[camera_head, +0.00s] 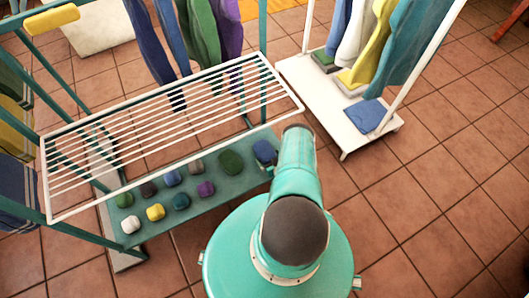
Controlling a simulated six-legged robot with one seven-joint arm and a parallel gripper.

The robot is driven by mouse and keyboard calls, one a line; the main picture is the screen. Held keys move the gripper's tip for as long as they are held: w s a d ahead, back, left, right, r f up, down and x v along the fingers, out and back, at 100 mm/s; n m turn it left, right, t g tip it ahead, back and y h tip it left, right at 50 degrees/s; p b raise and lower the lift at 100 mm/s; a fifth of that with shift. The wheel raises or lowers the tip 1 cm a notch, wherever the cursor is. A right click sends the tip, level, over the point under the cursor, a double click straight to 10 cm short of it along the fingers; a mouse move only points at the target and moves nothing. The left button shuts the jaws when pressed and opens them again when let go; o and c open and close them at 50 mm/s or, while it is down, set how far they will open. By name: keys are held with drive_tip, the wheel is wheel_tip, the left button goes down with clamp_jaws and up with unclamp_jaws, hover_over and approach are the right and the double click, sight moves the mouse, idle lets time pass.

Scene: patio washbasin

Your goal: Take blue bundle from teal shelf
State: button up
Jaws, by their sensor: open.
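A teal shelf (140,205) sits low under a white wire rack and holds several small rolled bundles. A larger dark blue bundle (264,152) lies at its right end, close beside my arm, which may hide part of it. A smaller blue bundle (173,178) lies near the middle, and a dark teal-blue bundle (181,201) lies in front of it. I cannot tell which one the task means. My teal arm rises at the shelf's right end. My gripper cannot be made out; it seems hidden behind the arm.
The white wire rack (170,128) hangs over the shelf's back part. Green (231,162), purple (206,189), yellow (155,212) and white (131,224) bundles lie around the blue ones. A white cart (345,120) with hanging cloths stands at right. Tiled floor (440,200) is clear at right.

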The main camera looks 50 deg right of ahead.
drive_tip(key=shift+w+d+f, duration=0.15)
drive_tip(key=shift+w+f, duration=0.1)
drive_tip(key=shift+w, duration=0.35)
drive_tip(key=c, duration=0.9)
drive_tip(key=shift+c, duration=0.2)
drive_tip(key=shift+r, duration=0.1)
